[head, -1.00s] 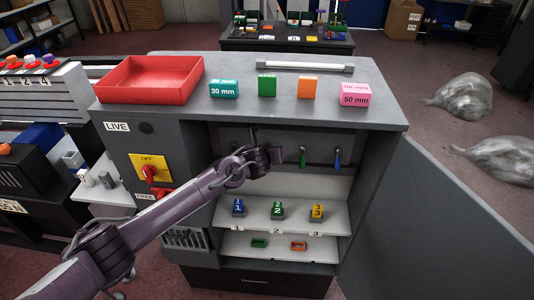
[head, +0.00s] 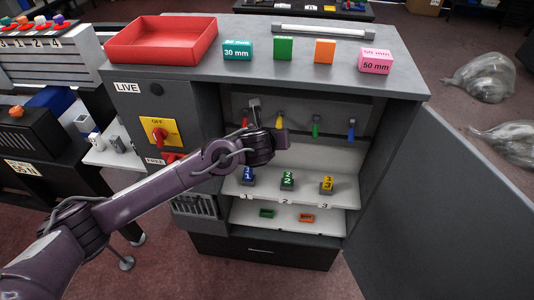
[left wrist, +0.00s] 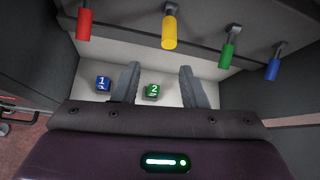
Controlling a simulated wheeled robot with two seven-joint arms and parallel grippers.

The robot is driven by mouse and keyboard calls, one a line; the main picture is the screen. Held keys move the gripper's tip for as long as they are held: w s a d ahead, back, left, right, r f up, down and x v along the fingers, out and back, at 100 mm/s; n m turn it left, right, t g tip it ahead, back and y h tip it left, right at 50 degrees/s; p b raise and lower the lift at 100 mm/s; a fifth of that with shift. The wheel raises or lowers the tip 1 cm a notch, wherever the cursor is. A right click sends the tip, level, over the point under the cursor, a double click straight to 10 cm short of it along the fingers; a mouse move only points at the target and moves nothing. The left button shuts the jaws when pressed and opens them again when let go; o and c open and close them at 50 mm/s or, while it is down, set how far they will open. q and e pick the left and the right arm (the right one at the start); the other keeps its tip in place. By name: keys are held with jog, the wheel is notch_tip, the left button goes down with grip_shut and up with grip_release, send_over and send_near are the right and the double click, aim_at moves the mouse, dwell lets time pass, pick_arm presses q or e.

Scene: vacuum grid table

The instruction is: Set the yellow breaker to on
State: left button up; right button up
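The yellow breaker (head: 280,121) is a yellow-handled lever, second from the left in a row on the back panel inside the open grey cabinet. It hangs down, and shows at the top of the left wrist view (left wrist: 169,30). My left gripper (head: 270,142) is at the cabinet opening, below and in front of the levers. In the left wrist view its two grey fingers (left wrist: 158,76) are apart with nothing between them. The yellow handle lies beyond the fingertips, apart from them. In the head view the fingers are mostly hidden by the wrist. My right gripper is not in view.
A red lever (left wrist: 84,24) hangs left of the yellow one; green (left wrist: 227,55) and blue (left wrist: 272,69) levers hang right. Numbered blocks (head: 287,180) stand on the shelf below. The open cabinet door (head: 430,200) is on the right. A red tray (head: 160,42) sits on top.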

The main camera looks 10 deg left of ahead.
pick_arm(q)
jog(key=s+b, duration=0.1)
jog(key=s, duration=0.5)
jog(key=shift+a, duration=0.35)
jog(key=shift+c, duration=0.3)
